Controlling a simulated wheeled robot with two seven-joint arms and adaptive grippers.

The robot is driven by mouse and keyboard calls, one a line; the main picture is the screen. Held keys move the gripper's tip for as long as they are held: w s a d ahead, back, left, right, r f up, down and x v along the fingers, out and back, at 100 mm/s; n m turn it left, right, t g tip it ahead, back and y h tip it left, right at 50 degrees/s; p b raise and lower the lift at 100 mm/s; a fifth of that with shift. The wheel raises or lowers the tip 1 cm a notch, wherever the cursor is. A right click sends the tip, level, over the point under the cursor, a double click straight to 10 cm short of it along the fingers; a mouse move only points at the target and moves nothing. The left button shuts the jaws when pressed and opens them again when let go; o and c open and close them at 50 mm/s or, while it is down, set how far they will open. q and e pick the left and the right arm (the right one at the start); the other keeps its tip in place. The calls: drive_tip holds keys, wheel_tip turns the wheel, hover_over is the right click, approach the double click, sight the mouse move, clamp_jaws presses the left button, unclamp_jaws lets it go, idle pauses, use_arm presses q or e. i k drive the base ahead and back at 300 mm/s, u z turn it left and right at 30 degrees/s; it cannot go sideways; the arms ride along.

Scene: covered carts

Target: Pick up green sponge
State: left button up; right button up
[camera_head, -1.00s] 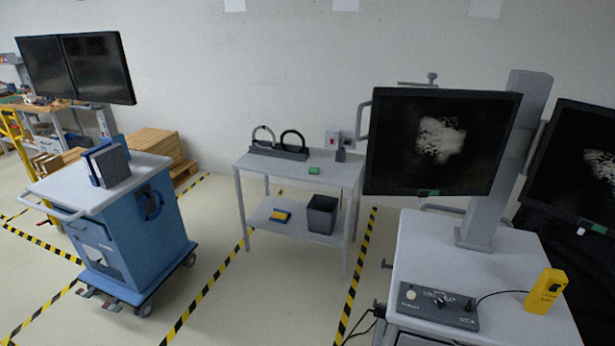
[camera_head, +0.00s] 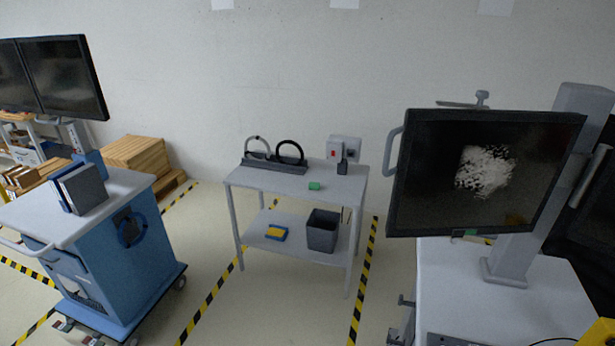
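The green sponge (camera_head: 314,186) is a small green block lying on the top of the grey two-level table (camera_head: 255,180), near its front edge and right of centre. Nothing covers it. Neither of my grippers shows in the head view.
On the table top are a dark rack with two rings (camera_head: 275,162) and a dark upright item (camera_head: 342,167). A bin (camera_head: 321,232) and a yellow-blue item (camera_head: 276,233) are on the lower shelf. A blue cart (camera_head: 120,245) stands left, a monitor cart (camera_head: 460,270) right. Floor between is clear.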

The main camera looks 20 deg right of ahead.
sight(314, 186)
drive_tip(key=i, duration=2.95)
drive_tip(key=u, duration=2.5)
